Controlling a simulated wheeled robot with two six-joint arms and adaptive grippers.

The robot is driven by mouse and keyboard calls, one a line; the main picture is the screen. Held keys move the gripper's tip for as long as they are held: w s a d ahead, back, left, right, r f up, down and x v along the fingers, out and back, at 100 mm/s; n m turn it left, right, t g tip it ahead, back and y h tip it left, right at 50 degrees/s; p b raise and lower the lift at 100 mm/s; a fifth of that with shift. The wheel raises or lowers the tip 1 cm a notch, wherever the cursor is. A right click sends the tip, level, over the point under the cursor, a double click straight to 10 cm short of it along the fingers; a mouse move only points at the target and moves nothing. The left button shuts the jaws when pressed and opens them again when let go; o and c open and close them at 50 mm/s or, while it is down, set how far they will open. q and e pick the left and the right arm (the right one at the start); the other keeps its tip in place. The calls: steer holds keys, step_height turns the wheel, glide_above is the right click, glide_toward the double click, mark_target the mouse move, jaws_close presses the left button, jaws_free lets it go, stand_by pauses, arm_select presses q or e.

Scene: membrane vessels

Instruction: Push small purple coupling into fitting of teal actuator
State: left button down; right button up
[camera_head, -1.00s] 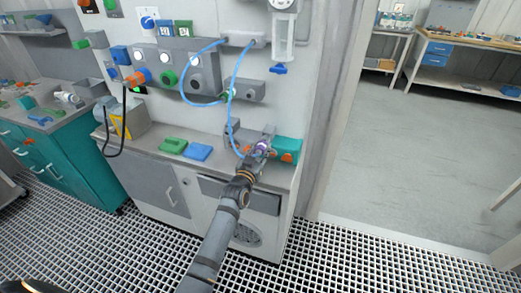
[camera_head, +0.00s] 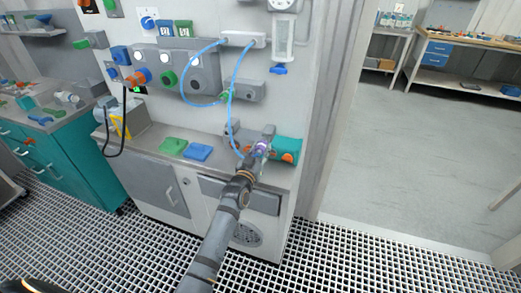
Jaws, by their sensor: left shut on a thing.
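The teal actuator (camera_head: 288,147) lies on the right end of the grey counter, with an orange part on its front. The small purple coupling (camera_head: 261,148) is at the left side of the actuator, close to it. A blue hose runs down to the coupling's left. My left gripper (camera_head: 256,153) is shut on the purple coupling. Its fingers hide part of the coupling and of the actuator's near left side. I cannot tell whether the coupling sits inside the fitting. My right gripper is not in view.
A green block (camera_head: 173,147) and a blue block (camera_head: 199,152) lie on the counter to the left. The blue hose (camera_head: 232,105) loops down from a wall panel of grey fittings. A clear cylinder (camera_head: 283,40) hangs above. Open floor (camera_head: 400,170) lies to the right.

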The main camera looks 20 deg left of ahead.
arm_select(q)
steer(key=shift+w, duration=0.6)
steer(key=c, duration=0.8)
jaws_free()
steer(key=shift+c, duration=0.2)
steer(key=s, duration=1.2)
steer(key=shift+a, duration=0.2)
